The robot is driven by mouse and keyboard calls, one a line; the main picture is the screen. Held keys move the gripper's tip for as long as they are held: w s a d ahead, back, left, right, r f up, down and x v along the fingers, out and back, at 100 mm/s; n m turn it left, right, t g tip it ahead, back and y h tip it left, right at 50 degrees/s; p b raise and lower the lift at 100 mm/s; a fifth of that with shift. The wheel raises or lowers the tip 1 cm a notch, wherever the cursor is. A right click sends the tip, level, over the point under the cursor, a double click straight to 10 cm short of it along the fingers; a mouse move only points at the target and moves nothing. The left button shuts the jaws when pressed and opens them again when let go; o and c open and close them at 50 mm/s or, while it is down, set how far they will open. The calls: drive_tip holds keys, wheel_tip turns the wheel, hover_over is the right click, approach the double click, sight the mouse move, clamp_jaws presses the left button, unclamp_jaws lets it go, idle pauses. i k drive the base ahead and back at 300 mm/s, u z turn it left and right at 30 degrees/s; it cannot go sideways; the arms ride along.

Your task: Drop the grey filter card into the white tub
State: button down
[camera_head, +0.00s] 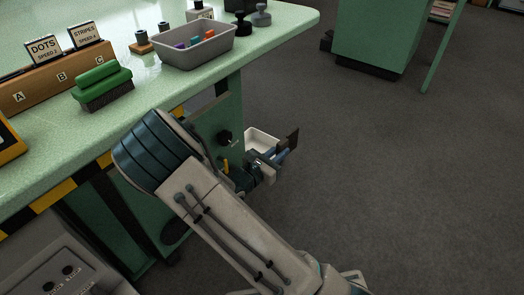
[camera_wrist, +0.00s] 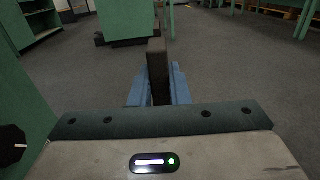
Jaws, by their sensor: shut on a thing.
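The grey filter card (camera_head: 292,138) is a thin dark plate. My gripper (camera_head: 281,155) is shut on it and holds it out beyond the fingers, beside the green bench. In the wrist view the card (camera_wrist: 158,62) stands upright, seen nearly edge-on, between the blue fingers of my gripper (camera_wrist: 158,88). The white tub (camera_head: 263,139) is beside the bench end, just left of and behind the card in the head view, partly hidden by my wrist. I cannot tell its height or whether the card is over its rim. The tub does not show in the wrist view.
The green benchtop (camera_head: 205,80) carries a grey bin (camera_head: 196,52) with coloured pieces, a green-handled brush (camera_head: 102,86) and a wooden card holder (camera_head: 45,86). A black knob (camera_head: 225,137) juts from the bench side. Open dark floor (camera_head: 400,190) lies to the right.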

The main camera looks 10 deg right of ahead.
sight(263, 152)
drive_tip(key=k, duration=1.05)
drive_tip(key=z, duration=1.25)
drive_tip(key=i, duration=2.6)
drive_tip(key=u, duration=1.35)
drive_tip(key=i, duration=0.6)
drive_tip(key=u, duration=0.9)
drive_tip(key=i, duration=0.6)
drive_tip(key=z, duration=0.05)
